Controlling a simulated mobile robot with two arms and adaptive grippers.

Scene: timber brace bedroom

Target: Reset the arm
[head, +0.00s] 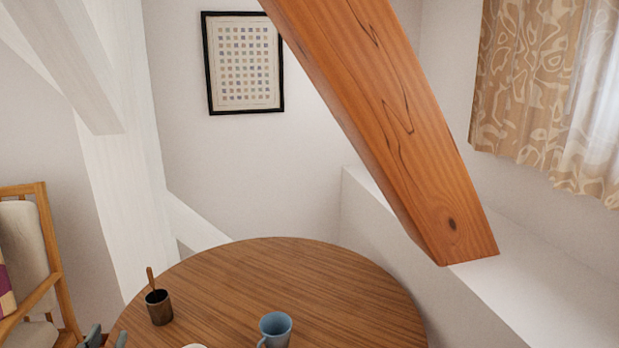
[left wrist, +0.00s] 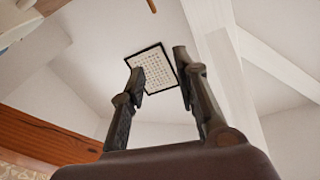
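My left gripper (head: 107,339) shows only as grey fingertips at the lower left edge of the head view, by the near left edge of the round wooden table (head: 330,290). In the left wrist view its two dark fingers (left wrist: 156,63) stand apart with nothing between them, so it is open and empty. The framed picture on the wall (left wrist: 150,67) shows behind them. The rest of my left arm is hidden in the head view. My right gripper is in neither view.
A dark cup with a wooden stick (head: 158,306) and a blue mug (head: 275,330) stand on the table. A slanted timber beam (head: 400,120) crosses above its right side. A wooden chair (head: 35,260) is at left. The table's far middle is clear.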

